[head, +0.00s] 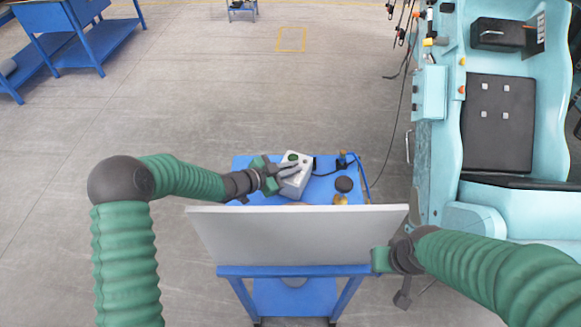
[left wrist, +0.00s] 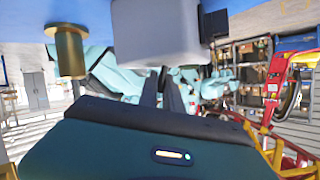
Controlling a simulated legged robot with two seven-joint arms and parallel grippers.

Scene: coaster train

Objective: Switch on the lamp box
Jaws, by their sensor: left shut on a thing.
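The lamp box (head: 301,184) is a small light grey box on the blue cart, with a round green part (head: 292,157) on its top. My left gripper (head: 294,169) reaches in from the left, its dark fingers against the box. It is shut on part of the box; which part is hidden. In the left wrist view, the pale box (left wrist: 170,30) fills the top middle, and the two close-set fingers (left wrist: 163,93) point at it. My right gripper (head: 385,259) is at the right end of the white panel; its jaws do not show clearly.
A white panel (head: 295,235) stands along the near side of the blue cart (head: 245,162). A dark round piece (head: 344,184) and a brass piece (head: 340,200) lie right of the box. A brass cylinder (left wrist: 70,52) shows in the left wrist view. A turquoise seat unit (head: 440,150) stands right.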

